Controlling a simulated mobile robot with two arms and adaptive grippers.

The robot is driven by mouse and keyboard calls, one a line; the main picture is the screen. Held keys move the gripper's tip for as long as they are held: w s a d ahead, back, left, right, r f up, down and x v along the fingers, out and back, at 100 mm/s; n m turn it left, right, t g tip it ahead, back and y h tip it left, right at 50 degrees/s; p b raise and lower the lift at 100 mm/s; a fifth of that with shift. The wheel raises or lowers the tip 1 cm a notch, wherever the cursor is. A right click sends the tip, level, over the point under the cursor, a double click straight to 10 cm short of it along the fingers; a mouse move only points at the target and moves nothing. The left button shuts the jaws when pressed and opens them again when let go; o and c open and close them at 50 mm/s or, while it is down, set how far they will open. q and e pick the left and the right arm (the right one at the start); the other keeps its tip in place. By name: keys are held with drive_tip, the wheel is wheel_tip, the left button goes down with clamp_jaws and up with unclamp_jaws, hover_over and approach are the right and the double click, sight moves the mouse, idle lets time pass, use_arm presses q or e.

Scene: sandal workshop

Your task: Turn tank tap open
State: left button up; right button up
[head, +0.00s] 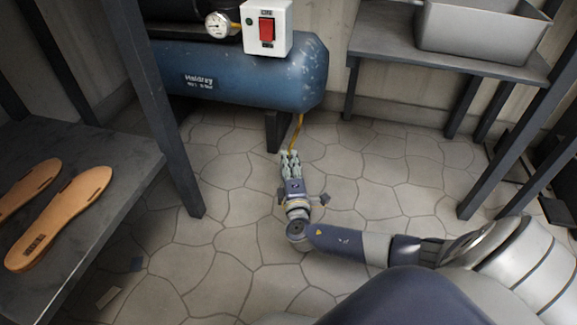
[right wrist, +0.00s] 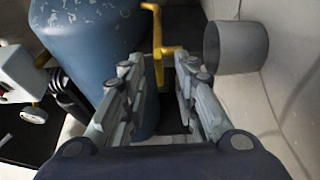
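The blue tank (head: 240,75) stands at the back, its right end above my right gripper. A yellow tap (head: 297,130) hangs under that end. In the right wrist view the yellow tap (right wrist: 157,38) runs down beside the blue tank (right wrist: 92,45), with a short bend to the right. My right gripper (head: 289,154) points at the tap from the front. In the right wrist view the right gripper (right wrist: 160,68) is open, and the tap's lower end shows between or just beyond its fingertips. I cannot tell whether they touch. My left gripper is not in view.
A white box with a red switch (head: 267,28) and a gauge (head: 218,25) sit on the tank. A grey cylinder (right wrist: 236,47) is right of the tap. A bench (head: 440,50) with a grey bin (head: 478,28) stands right; a table (head: 110,165) with sandal soles (head: 62,215) stands left.

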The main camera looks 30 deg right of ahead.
drive_tip(key=shift+w+d, duration=0.25)
drive_tip(key=shift+w, duration=0.4)
clamp_jaws()
